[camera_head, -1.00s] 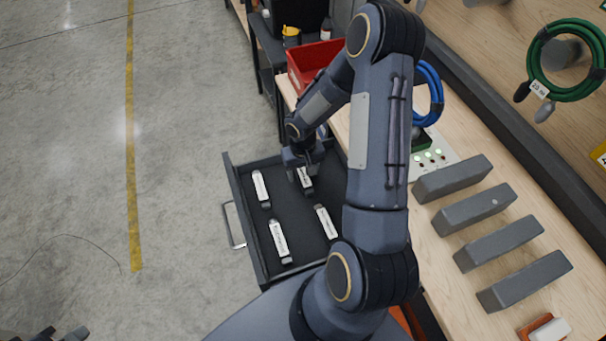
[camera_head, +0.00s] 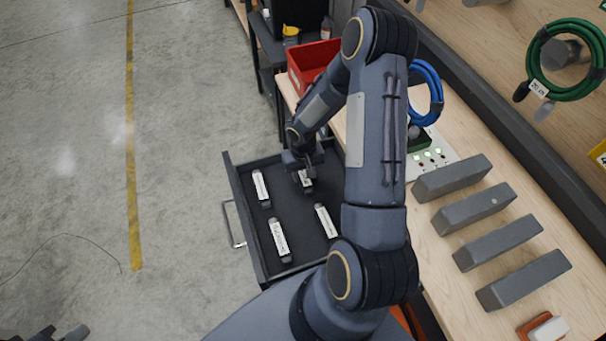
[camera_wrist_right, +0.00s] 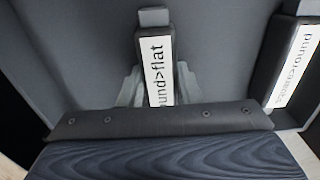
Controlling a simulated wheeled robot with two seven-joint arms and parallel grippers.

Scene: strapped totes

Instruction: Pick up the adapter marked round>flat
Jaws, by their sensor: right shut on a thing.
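My right gripper (camera_head: 304,178) reaches down into the open dark drawer (camera_head: 236,196) and is shut on the adapter at the far right of it. In the right wrist view, that adapter (camera_wrist_right: 158,72) is dark with a white label; "und>flat" is readable, and the start of the word is hidden by the gripper body. One finger of my right gripper (camera_wrist_right: 158,88) is on each side of it. Several other adapters lie in the drawer: far left (camera_head: 261,188), near left (camera_head: 280,240) and near right (camera_head: 326,221). My left gripper (camera_head: 62,334) shows only partly at the bottom left corner.
The workbench (camera_head: 455,268) right of the drawer carries several grey blocks (camera_head: 452,178), a panel with green lights (camera_head: 436,157) and a blue cable coil (camera_head: 428,92). A red bin (camera_head: 303,68) stands beyond the drawer. The floor at left is open.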

